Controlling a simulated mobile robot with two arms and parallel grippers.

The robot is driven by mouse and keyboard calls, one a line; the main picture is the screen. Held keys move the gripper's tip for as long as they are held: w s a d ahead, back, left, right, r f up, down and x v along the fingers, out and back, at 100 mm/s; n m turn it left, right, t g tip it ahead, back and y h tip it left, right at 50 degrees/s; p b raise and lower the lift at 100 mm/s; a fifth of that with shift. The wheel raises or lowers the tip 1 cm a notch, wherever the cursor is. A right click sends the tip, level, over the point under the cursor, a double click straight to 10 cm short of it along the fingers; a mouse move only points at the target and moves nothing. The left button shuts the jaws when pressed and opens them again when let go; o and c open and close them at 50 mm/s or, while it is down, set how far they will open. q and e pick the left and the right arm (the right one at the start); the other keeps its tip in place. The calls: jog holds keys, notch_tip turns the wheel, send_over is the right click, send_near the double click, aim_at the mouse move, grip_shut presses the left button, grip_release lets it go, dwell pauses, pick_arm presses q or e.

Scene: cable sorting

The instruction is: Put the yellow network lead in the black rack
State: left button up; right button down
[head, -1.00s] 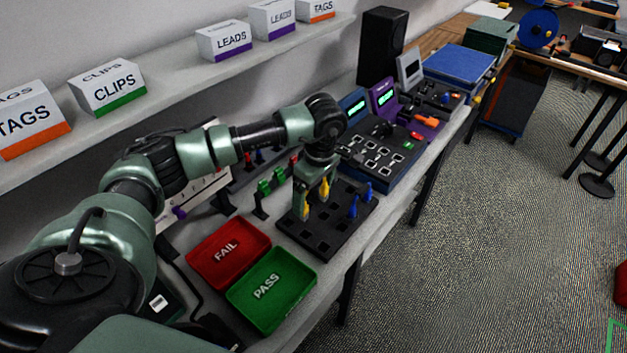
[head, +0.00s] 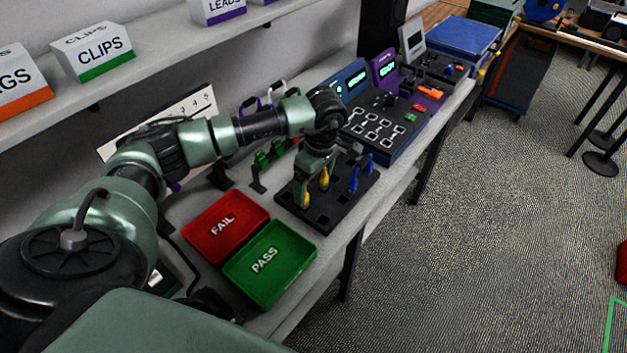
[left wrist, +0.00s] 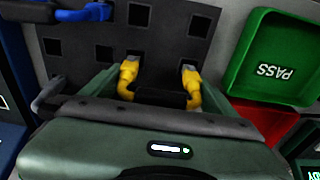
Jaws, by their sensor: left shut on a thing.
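The yellow network lead (head: 324,178) is held by my left gripper (head: 316,178) over the black rack (head: 322,217). In the left wrist view, its two yellow plugs (left wrist: 128,76) point toward the black rack (left wrist: 165,22). The lead's black middle is at my left gripper (left wrist: 160,98), which is shut on it. The plug tips are close to the rack's square holes; I cannot tell whether they are inside them. The rack lies flat on the bench and also holds a blue lead (head: 354,180). My right gripper is not in view.
A red FAIL tray (head: 224,228) and a green PASS tray (head: 270,262) lie left of the rack. A blue test panel (head: 376,132) stands beyond it. The bench front edge is close on the right.

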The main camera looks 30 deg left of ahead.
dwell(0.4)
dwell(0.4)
pick_arm(q)
jog(key=shift+r+b, duration=0.1)
jog(key=shift+b, duration=0.2)
dwell(0.6)
jog(key=shift+f, duration=0.2)
jog(key=shift+f+b, duration=0.3)
jog(key=shift+b, duration=0.2)
jog(key=shift+f+b, duration=0.45)
jog(key=shift+b, duration=0.25)
dwell(0.7)
jog(key=o, duration=1.3)
